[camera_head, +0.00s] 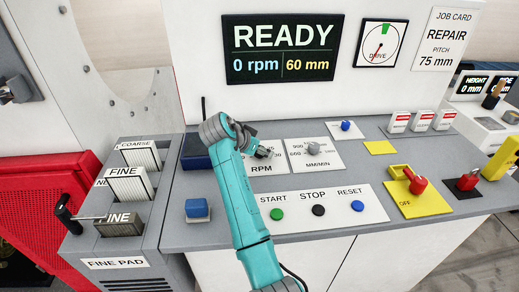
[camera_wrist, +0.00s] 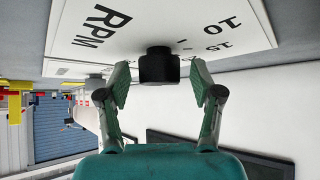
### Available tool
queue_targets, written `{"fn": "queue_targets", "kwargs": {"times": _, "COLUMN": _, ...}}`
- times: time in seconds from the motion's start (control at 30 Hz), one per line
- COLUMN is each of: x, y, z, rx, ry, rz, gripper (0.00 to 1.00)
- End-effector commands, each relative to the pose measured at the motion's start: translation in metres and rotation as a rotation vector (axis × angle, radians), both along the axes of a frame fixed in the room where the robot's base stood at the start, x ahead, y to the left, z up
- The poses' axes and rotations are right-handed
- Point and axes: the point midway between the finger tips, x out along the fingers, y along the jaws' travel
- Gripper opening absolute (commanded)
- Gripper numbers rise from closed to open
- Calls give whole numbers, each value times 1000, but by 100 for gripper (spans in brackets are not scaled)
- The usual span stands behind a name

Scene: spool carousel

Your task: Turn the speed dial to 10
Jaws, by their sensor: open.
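The speed dial is a black round knob (camera_wrist: 159,66) on a white RPM plate (camera_wrist: 100,40). In the wrist view the numbers 10 and 15 show upside down to its upper right. The knob's pointer mark cannot be made out. My gripper (camera_wrist: 160,83) is open, with one finger on each side of the knob and a gap to both. In the head view my gripper (camera_head: 264,153) is over the RPM plate (camera_head: 272,168) and my arm hides much of it. The display (camera_head: 282,50) reads READY, 0 rpm, 60 mm.
Right of the RPM plate is a grey MM/MIN knob (camera_head: 313,147). In front are START (camera_head: 277,214), STOP (camera_head: 318,210) and RESET (camera_head: 357,206) buttons. A red switch (camera_head: 417,184) on yellow stands right. A blue button (camera_head: 197,209) lies left of my arm.

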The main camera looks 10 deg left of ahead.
Motion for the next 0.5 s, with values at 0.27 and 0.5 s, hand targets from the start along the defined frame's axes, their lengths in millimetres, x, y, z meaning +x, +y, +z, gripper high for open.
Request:
{"fn": "queue_targets", "kwargs": {"times": 0.27, "x": 1, "y": 0, "z": 0, "rx": 0, "ry": 0, "rz": 0, "gripper": 61}}
{"fn": "queue_targets", "kwargs": {"times": 0.5, "x": 0, "y": 0, "z": 0, "rx": 0, "ry": 0, "rz": 0, "gripper": 5}}
